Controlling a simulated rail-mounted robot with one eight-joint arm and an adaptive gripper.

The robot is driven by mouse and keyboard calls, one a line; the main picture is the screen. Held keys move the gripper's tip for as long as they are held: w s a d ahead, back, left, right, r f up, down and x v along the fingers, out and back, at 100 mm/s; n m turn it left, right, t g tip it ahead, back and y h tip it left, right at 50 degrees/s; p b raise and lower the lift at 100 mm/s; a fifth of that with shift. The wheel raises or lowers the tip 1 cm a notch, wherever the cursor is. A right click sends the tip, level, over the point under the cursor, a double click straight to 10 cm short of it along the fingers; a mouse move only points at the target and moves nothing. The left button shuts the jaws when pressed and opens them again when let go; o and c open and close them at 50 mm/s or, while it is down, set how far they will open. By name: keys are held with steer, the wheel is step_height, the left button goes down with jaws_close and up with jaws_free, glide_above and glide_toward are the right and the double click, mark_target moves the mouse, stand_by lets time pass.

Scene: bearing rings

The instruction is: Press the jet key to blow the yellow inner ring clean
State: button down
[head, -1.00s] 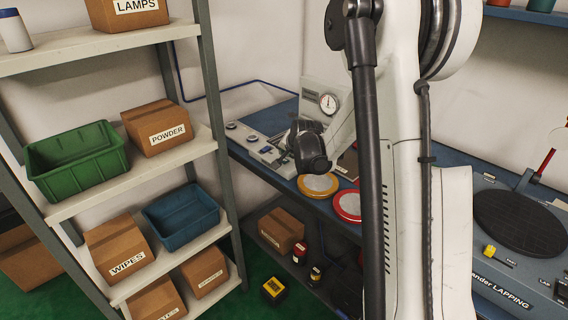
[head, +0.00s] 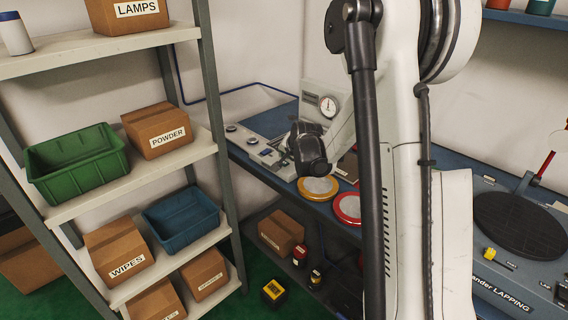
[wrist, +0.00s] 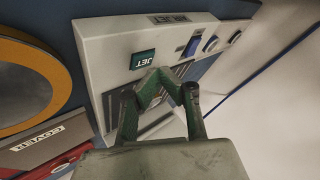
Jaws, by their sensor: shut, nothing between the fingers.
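The jet key is a green square marked JET (wrist: 142,59) on a pale panel (wrist: 95,45) in the wrist view. My gripper (wrist: 154,74) is shut and empty, its green fingertips together just beside the key; I cannot tell whether they touch it. The yellow ring (wrist: 66,85) shows at the left edge of the wrist view. In the head view the yellow ring (head: 318,195) lies flat on the blue bench, just below my gripper's dark wrist (head: 308,150). The fingertips and key are hidden there.
A blue switch (wrist: 192,46) and round knobs (wrist: 211,43) sit along the same panel. A red ring (head: 347,208) lies right of the yellow one. A pressure gauge (head: 328,104) stands behind. A shelf rack (head: 219,130) stands left of the bench.

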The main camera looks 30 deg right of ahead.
mark_target(284, 163)
steer(key=shift+f, duration=0.15)
steer(key=shift+f+b, duration=0.3)
steer(key=shift+b, duration=0.2)
steer(key=shift+f+b, duration=0.3)
steer(key=shift+b, duration=0.05)
stand_by(0.6)
steer(key=shift+r, duration=0.15)
steer(key=shift+r+p, duration=0.35)
steer(key=shift+r, duration=0.25)
stand_by(0.3)
steer(key=shift+r+p, duration=1.4)
steer(key=shift+r, duration=1.15)
